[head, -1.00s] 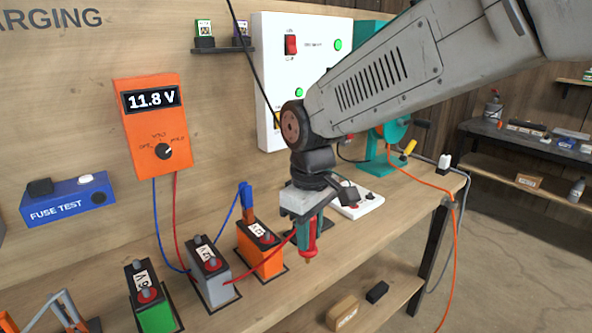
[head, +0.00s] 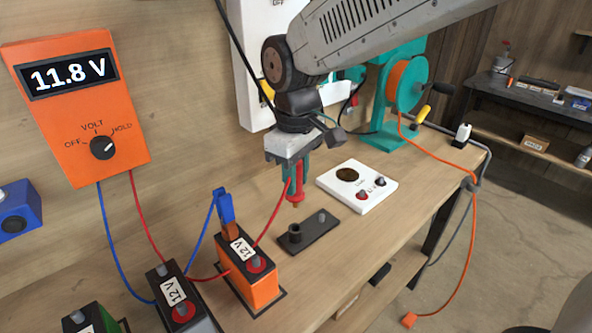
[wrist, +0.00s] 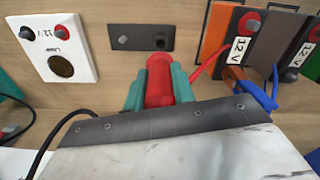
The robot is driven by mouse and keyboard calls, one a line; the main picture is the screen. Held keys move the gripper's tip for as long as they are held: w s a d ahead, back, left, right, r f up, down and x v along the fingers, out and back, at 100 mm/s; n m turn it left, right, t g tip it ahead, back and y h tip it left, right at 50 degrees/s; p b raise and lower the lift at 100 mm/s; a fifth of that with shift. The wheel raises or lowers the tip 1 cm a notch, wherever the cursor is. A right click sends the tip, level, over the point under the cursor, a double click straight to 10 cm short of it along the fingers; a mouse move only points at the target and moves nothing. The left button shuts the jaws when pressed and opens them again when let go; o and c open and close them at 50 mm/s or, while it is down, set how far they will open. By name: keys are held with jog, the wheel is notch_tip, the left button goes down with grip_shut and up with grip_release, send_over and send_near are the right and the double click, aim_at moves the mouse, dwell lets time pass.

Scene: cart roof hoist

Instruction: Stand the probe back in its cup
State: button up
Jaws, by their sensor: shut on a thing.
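The red probe (head: 297,187) hangs upright, tip down, from my gripper (head: 302,170). The gripper's teal fingers are shut on it. In the wrist view the red probe (wrist: 159,82) sits between the teal fingers (wrist: 158,92). The probe's cup (head: 295,233) is a short black holder on a dark plate (head: 318,232) lying on the bench. In the head picture the probe's tip is just above the cup and apart from it. The cup (wrist: 160,41) and plate (wrist: 125,36) show ahead of the probe in the wrist view. A red lead runs from the probe.
An orange 12 V battery (head: 249,275) with a blue clamp (head: 225,206) stands left of the plate. A white panel (head: 357,187) lies to its right. The orange meter (head: 78,108) reads 11.8 V. A teal cord reel (head: 390,95) stands behind.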

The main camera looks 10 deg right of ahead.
aim_at(296, 208)
jog(key=shift+s+f, duration=0.1)
jog(key=shift+f, duration=2.3)
jog(key=shift+f, duration=2.1)
jog(key=o, duration=1.1)
jog(key=shift+r, duration=0.1)
notch_tip(296, 208, up, 8)
jog(key=shift+f, duration=0.15)
